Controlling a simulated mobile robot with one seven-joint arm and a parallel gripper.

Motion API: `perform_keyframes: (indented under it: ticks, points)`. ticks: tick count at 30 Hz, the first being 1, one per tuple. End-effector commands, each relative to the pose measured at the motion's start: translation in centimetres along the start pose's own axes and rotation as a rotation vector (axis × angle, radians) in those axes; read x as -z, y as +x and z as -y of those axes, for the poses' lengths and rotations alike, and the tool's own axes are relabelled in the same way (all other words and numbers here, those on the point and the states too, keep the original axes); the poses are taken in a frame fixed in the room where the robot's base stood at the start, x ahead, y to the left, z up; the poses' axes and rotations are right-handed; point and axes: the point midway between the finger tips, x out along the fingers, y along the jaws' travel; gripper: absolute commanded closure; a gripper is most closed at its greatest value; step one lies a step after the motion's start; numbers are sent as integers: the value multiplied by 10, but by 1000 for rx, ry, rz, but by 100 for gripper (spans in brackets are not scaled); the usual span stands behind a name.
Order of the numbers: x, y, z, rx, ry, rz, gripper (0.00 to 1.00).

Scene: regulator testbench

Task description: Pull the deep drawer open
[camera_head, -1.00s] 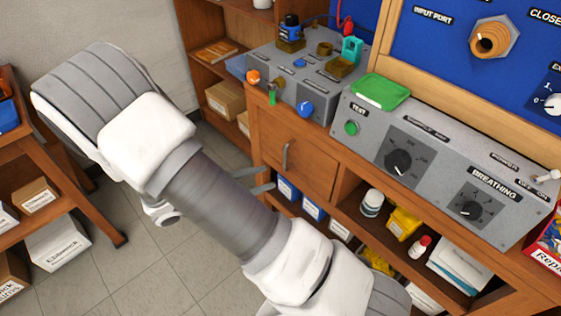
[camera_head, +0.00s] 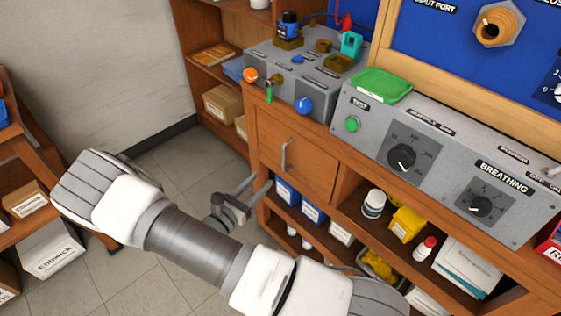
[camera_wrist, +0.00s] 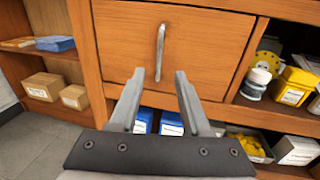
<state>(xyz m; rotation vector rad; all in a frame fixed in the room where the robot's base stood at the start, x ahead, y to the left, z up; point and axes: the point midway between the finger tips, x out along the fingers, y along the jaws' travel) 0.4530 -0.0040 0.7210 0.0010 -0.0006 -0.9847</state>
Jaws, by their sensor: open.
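The deep drawer (camera_head: 310,168) is a wooden front in the bench below the grey control boxes, and it looks shut. Its vertical metal handle (camera_head: 284,154) shows in full. In the wrist view the drawer (camera_wrist: 200,52) fills the upper middle, with the handle (camera_wrist: 160,52) just above and between the fingers. My gripper (camera_head: 254,186) is open and empty, lower than the handle and in front of the bench. In the wrist view my gripper (camera_wrist: 158,84) points at the lower part of the drawer front; its fingers stand apart and do not hold the handle.
A side shelf with cardboard boxes (camera_head: 222,103) stands left of the drawer. The floor (camera_head: 175,165) before it is clear.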

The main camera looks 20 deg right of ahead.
Motion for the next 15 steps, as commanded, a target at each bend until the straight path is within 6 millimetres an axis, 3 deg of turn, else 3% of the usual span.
perform_keyframes:
  ticks: [9, 15]
  points:
    - [2, 69, 1, 4, 2, 1, 53]
    - [1, 97, 1, 3, 1, 0, 53]
